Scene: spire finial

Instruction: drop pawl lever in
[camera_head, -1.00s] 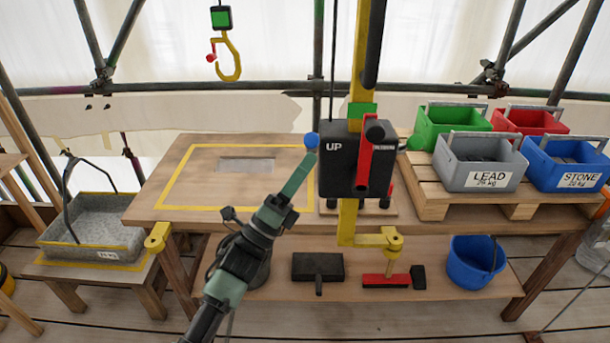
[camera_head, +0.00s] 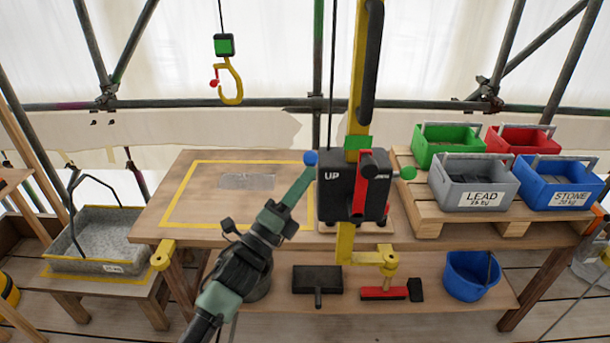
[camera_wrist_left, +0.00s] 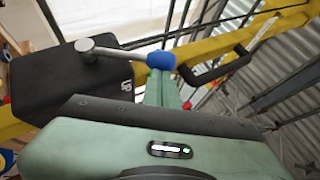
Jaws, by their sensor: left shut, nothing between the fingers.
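A black winch box (camera_head: 338,203) marked UP stands at the middle of the bench on the yellow post. A red lever (camera_head: 361,185) is on its front. A blue knob (camera_head: 310,158) is at its upper left and a green knob (camera_head: 408,172) at its right. The left wrist view shows the blue knob (camera_wrist_left: 161,60) on a thin metal rod (camera_wrist_left: 118,52) from the box. I cannot tell which handle is the pawl lever. My left gripper (camera_head: 306,172) is shut and empty, its tip right at the blue knob, apparently touching. My right gripper is out of view.
Grey LEAD (camera_head: 474,190), blue STONE (camera_head: 560,188), green (camera_head: 447,148) and red crates stand on a pallet at the right. A yellow hook (camera_head: 232,84) hangs at the upper left. The bench's yellow-framed area (camera_head: 200,200) holds a flat grey plate (camera_head: 248,181).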

